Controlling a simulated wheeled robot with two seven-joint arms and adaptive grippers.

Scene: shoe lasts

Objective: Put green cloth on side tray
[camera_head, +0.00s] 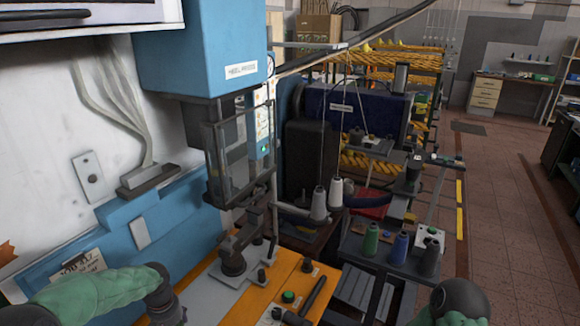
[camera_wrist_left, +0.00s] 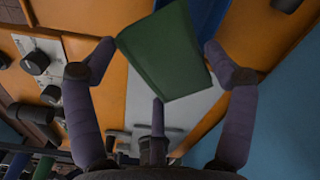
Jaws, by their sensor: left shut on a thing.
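In the left wrist view, the green cloth (camera_wrist_left: 165,52) is a flat, dark green, four-sided piece between the purple-grey fingers of my left gripper (camera_wrist_left: 166,62). I cannot tell for sure which surface is the side tray.
The blue press (camera_head: 200,50) stands over the orange worktop (camera_head: 252,292), which has a green button (camera_head: 288,297) and black fittings. To its right, a dark stand holds thread spools (camera_head: 400,247) above a slatted grey surface (camera_head: 362,290). Tiled floor (camera_head: 510,220) is open at right.

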